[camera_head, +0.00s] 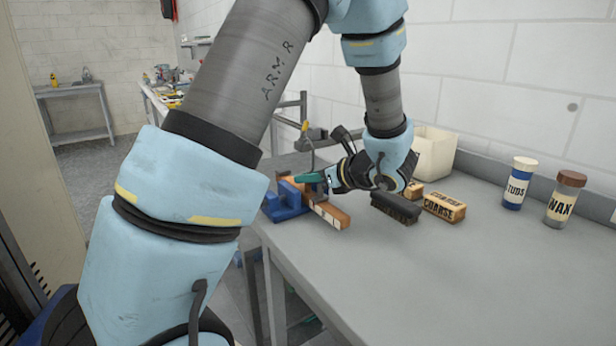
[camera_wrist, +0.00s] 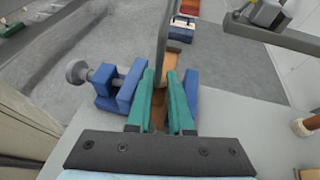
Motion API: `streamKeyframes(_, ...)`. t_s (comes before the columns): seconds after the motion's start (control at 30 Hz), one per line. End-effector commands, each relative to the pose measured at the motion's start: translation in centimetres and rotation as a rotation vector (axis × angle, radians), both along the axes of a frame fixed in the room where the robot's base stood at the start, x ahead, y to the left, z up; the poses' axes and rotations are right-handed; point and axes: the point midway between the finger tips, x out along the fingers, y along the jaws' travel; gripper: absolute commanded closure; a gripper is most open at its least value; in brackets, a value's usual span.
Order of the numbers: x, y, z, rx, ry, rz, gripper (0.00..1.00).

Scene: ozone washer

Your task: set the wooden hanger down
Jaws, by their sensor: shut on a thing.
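The wooden hanger (camera_head: 328,213) shows in the head view as a brown bar with pale marks, at the left edge of the grey bench. In the wrist view its wood (camera_wrist: 173,62) runs away from me, with a thin grey upright piece, perhaps its hook, in front. My gripper (camera_head: 314,180) is shut on the hanger. Its teal fingers (camera_wrist: 160,98) lie either side of the wood. A blue vise (camera_head: 288,200) is right beside it; its jaws (camera_wrist: 128,92) flank the fingers in the wrist view. I cannot tell whether the hanger touches the vise.
A black-bristled brush (camera_head: 396,208) and a block marked COARSE (camera_head: 444,207) lie right of my gripper. A white bin (camera_head: 433,155) stands behind. A STUDS jar (camera_head: 519,183) and a WAX jar (camera_head: 564,199) stand at the right. The front of the bench (camera_head: 400,280) is clear.

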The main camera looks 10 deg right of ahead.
Motion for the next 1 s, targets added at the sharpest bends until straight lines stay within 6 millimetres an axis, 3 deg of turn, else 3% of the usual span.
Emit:
streamKeyframes(0.27,0.0,0.0,-0.4,0.0,-0.001,0.0,1.0)
streamKeyframes(0.3,0.0,0.0,-0.3,-0.001,-0.001,0.0,0.78)
streamKeyframes(0.53,0.0,0.0,-0.2,0.0,0.0,0.0,0.52)
streamKeyframes(0.87,0.0,0.0,0.3,-0.001,-0.001,0.0,0.51)
streamKeyframes(1.0,-1.3,-1.2,0.7,-0.003,-0.002,-0.004,0.51)
